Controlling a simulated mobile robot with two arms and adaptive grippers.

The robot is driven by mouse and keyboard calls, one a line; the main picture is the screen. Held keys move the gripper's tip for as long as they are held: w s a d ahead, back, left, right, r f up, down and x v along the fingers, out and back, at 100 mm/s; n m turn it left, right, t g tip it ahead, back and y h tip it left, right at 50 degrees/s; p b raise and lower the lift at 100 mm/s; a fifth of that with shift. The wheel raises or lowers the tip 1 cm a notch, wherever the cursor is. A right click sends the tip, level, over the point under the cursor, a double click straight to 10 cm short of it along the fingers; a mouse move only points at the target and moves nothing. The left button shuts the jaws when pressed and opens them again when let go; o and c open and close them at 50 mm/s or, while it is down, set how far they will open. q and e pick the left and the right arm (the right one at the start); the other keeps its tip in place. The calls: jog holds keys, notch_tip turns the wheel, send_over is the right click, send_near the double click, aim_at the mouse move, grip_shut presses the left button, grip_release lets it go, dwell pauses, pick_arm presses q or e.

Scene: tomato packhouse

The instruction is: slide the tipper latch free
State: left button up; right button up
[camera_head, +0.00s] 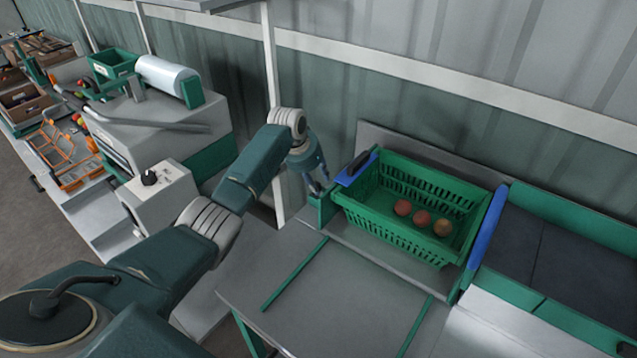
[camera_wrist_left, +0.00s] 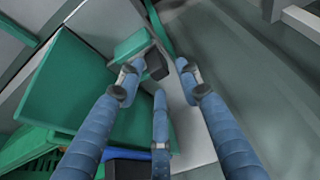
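The tipper (camera_head: 336,233) holds a green crate (camera_head: 408,233) with a few tomatoes (camera_head: 421,217) inside. My left gripper (camera_head: 320,186) is at the tipper's left end, just left of the crate. In the left wrist view its three fingers (camera_wrist_left: 159,82) are spread apart. A small dark knob (camera_wrist_left: 156,66), perhaps the latch handle, shows between the fingertips beside a green block (camera_wrist_left: 132,45). I cannot tell whether a finger touches it. A blue part with a black piece (camera_head: 355,168) sits at the crate's left end. My right gripper is in neither view.
A blue bar (camera_head: 488,226) stands at the tipper's right, beside a dark conveyor belt (camera_head: 570,262). A grey machine with a white roll (camera_head: 168,77) stands at the left. A white post (camera_head: 272,120) rises close behind my left arm. The grey table front (camera_head: 345,295) is clear.

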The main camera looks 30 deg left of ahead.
pick_arm(q)
jog(key=shift+s+a+f, duration=0.1)
jog(key=shift+s+a, duration=0.05)
jog(key=shift+a, duration=0.5)
jog(key=shift+d, duration=0.1)
jog(key=v, duration=1.2)
